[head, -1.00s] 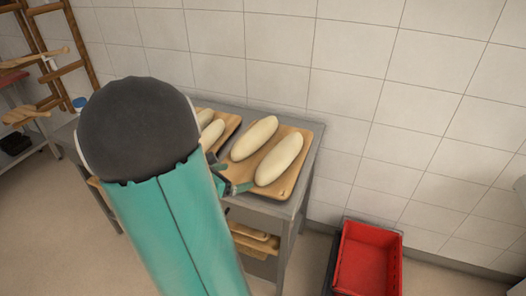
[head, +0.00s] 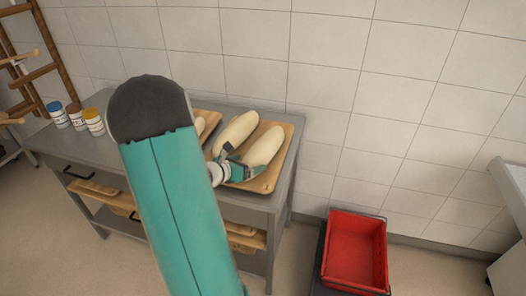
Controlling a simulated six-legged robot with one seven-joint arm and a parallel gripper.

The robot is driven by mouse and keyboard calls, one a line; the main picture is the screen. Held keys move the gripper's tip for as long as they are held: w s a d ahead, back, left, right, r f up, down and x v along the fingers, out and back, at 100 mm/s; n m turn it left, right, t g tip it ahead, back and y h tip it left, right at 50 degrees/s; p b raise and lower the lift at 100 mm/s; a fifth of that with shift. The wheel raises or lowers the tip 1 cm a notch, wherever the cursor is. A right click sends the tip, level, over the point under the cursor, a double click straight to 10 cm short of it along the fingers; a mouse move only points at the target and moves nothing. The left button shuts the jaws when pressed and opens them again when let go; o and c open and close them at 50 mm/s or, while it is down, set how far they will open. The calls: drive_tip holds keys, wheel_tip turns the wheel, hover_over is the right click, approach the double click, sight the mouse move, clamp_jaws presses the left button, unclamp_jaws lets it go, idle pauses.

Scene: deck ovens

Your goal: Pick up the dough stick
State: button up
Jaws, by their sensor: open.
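Two long pale dough sticks lie side by side on a wooden board (head: 268,183) on the grey metal table. The left dough stick (head: 237,131) is farther from the board's right edge; the right dough stick (head: 265,145) lies along that edge. My gripper (head: 238,161) is open at the near end of the right dough stick, with its fingers low around or beside that end; I cannot tell whether they touch it. The near end is partly hidden by the fingers. Another dough stick (head: 199,125) shows on a second board, mostly hidden behind my arm.
Several jars (head: 75,116) stand on the table's left part. More wooden boards (head: 98,190) lie on the shelf below. A red crate (head: 355,250) is on the right. A tiled wall is behind, and a grey metal edge (head: 512,180) shows at far right.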

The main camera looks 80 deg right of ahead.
drive_tip(key=shift+x, duration=1.1)
drive_tip(key=shift+c, duration=0.2)
drive_tip(key=c, duration=1.1)
drive_tip(key=shift+c, duration=0.4)
drive_tip(key=shift+r, duration=0.15)
